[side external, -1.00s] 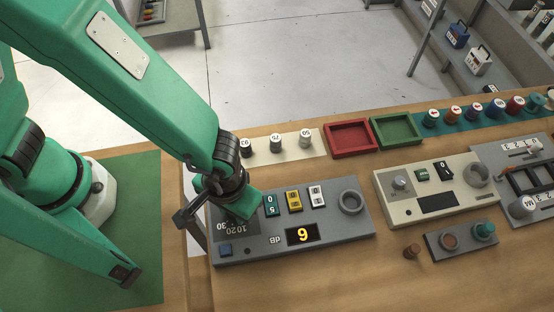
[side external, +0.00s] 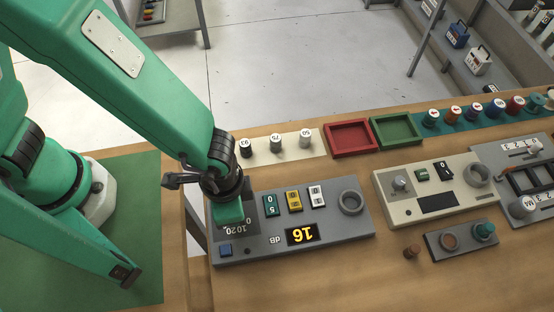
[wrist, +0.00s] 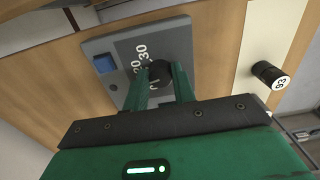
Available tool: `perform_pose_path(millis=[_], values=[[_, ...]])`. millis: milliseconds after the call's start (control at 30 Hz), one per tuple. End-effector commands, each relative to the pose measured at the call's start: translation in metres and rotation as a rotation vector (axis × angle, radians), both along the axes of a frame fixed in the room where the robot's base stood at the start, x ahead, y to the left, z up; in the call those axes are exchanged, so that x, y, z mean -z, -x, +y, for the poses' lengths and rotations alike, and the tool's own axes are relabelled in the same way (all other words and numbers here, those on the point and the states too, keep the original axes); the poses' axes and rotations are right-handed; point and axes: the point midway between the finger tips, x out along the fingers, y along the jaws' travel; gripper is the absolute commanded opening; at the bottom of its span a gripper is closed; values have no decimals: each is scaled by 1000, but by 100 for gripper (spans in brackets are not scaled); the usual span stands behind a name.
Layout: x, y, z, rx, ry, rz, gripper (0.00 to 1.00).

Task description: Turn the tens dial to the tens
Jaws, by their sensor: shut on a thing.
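The tens dial is a black knob (wrist: 159,71) on the grey attenuator box (side external: 345,232), with white numerals including 20 and 30 around it. In the wrist view my gripper (wrist: 160,82) has its two green fingers on either side of the knob, shut on it. In the side view my gripper (side external: 229,213) stands over the box's left end and hides the knob. The amber display (side external: 302,234) appears upside down and seems to read 16. The knob's pointer is too hidden to tell.
Coloured switches (side external: 293,200) and a round socket (side external: 351,202) sit right of my gripper on the box. A blue button (side external: 225,249) is at its near left corner. Small labelled plugs (side external: 275,143) stand behind. A red tray (side external: 350,138) and a green tray (side external: 397,130) lie beyond.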

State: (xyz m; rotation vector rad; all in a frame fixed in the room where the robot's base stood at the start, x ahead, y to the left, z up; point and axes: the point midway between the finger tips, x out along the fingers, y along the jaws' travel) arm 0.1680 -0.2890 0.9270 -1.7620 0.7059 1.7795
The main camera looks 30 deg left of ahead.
Motion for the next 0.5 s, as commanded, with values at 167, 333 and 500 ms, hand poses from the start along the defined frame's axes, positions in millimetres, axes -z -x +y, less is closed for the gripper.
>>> perform_pose_path(millis=[167,333,500], values=[[0,1,-2,177,10,-5,3],[0,1,-2,340,16,-8,3],[0,1,-2,501,22,-13,4]])
